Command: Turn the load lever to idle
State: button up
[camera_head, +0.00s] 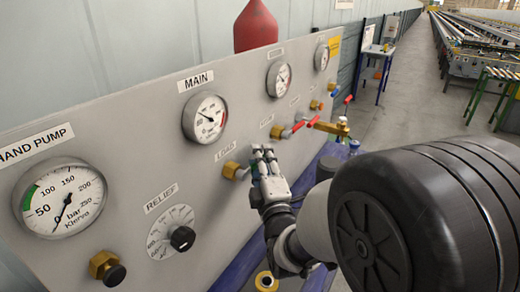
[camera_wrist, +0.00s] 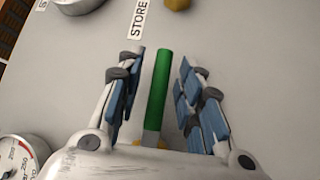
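The LOAD label (camera_head: 225,151) is on the grey panel, above a brass valve fitting (camera_head: 232,171) in the head view. My gripper (camera_head: 262,152) is at this valve and hides its lever there. In the wrist view, a green lever handle (camera_wrist: 158,90) stands lengthwise between the two fingers of my gripper (camera_wrist: 161,56). The fingers are apart, with a narrow gap showing on each side of the handle. Its base is partly hidden by my gripper's body. A STORE label (camera_wrist: 138,20) is beyond the handle's tip.
To the right are two red-handled levers (camera_head: 292,130) and a brass fitting (camera_head: 331,127). The MAIN gauge (camera_head: 205,118), RELIEF dial (camera_head: 182,238) and hand pump gauge (camera_head: 63,198) are on the left. A red vessel (camera_head: 256,28) rises behind the panel.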

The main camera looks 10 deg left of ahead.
dwell(0.3)
grip_shut()
dwell(0.3)
dwell(0.3)
